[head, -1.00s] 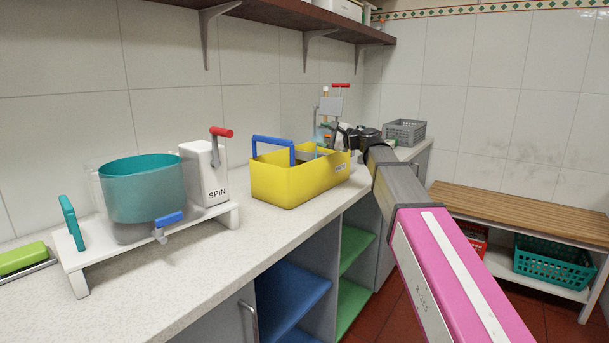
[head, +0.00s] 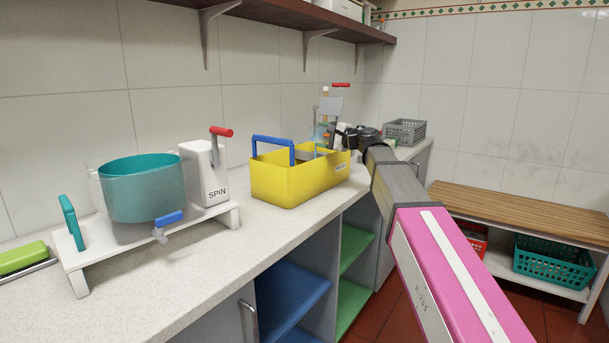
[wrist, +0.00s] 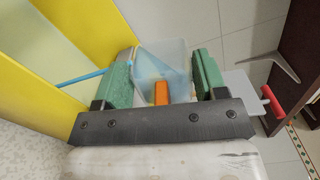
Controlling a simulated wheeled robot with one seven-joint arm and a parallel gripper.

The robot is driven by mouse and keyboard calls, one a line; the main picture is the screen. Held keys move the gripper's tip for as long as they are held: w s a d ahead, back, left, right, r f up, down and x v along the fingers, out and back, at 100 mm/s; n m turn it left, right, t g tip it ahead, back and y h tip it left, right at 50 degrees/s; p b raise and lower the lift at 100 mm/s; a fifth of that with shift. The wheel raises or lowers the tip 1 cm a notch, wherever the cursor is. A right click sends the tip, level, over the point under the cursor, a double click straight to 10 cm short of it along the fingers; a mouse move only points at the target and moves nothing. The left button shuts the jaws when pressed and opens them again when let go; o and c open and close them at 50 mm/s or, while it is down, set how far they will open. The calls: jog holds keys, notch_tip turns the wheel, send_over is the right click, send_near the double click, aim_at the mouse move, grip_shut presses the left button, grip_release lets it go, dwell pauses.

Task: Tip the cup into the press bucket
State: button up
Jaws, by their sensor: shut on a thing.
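A see-through cup with an orange part (wrist: 161,92) stands out between the green pads of my gripper (wrist: 163,80) in the wrist view. My gripper is shut on it. A bluish patch shows inside the cup; I cannot tell its contents or exact tilt. In the head view the pale blue cup (head: 320,132) is partly hidden behind my gripper (head: 338,136) and the yellow bucket. The yellow press bucket (head: 285,184), with a blue handle, stands on the counter, just left of my gripper. Its yellow wall (wrist: 72,45) fills the left of the wrist view.
A grey plate with a red handle (head: 333,104) rises behind the yellow bucket; it also shows in the wrist view (wrist: 244,92). A teal tub (head: 142,190) on a white SPIN stand is at left. A grey crate (head: 404,132) stands at the back. Counter between is clear.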

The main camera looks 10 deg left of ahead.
jog(key=shift+s+a+n, duration=0.1)
jog(key=shift+s+n, duration=0.3)
jog(key=shift+n, duration=0.1)
jog(key=shift+s+a+r+n, duration=0.1)
jog(key=shift+s+n, duration=0.1)
jog(key=shift+n, duration=0.55)
jog(key=shift+s+a+n, duration=0.1)
jog(key=shift+s+n, duration=0.05)
jog(key=shift+n, duration=0.6)
dwell(1.2)
